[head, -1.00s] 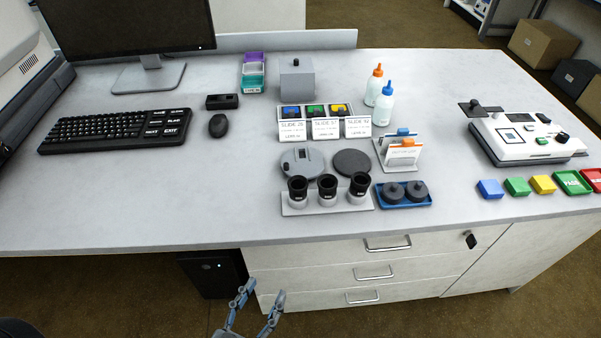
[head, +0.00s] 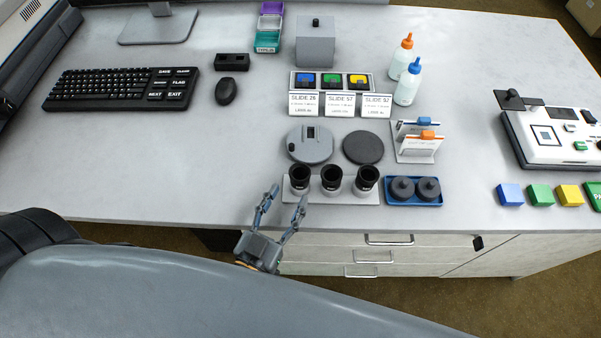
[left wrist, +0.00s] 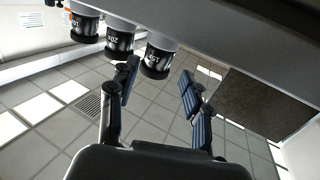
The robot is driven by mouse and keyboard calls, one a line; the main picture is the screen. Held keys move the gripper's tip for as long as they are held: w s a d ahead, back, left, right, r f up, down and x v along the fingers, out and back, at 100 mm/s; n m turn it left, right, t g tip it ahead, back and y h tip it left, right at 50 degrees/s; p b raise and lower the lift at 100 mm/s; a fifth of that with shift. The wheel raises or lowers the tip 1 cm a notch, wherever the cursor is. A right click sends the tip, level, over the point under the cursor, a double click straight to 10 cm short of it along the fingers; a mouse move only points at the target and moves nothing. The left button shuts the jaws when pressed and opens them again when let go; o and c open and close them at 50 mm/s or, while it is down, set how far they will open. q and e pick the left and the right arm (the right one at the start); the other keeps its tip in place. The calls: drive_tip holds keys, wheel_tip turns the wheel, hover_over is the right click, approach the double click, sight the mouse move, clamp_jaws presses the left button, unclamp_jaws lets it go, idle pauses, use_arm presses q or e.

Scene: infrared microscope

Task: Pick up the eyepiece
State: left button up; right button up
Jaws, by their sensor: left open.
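Three black-and-silver eyepieces stand upright in a row in a light holder (head: 376,199) near the front edge of the desk: the left eyepiece (head: 299,180), the middle eyepiece (head: 331,180) and the right eyepiece (head: 367,180). My left gripper (head: 287,199) is open and empty at the desk's front edge, just in front of the left eyepiece. In the left wrist view the nearest eyepiece (left wrist: 157,58) appears between the open fingertips (left wrist: 159,70), with the other two beyond it to the left. I see no contact. My right gripper is not in view.
A blue tray (head: 414,203) with two dark round parts sits right of the holder. A grey disc (head: 309,150) and a dark disc (head: 363,148) lie behind it. Slide cards (head: 341,105) and bottles (head: 407,82) stand farther back. Desk left of the holder is clear.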

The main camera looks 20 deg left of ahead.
sight(296, 186)
use_arm(q)
drive_tip(key=w, duration=0.4)
drive_tip(key=w+d, duration=0.1)
drive_tip(key=w, duration=0.1)
drive_tip(key=shift+w+f, duration=0.2)
drive_tip(key=shift+w, duration=0.1)
drive_tip(key=shift+s, duration=0.1)
drive_tip(key=c, duration=1)
drive_tip(key=shift+r+p, duration=0.1)
drive_tip(key=shift+p, duration=0.2)
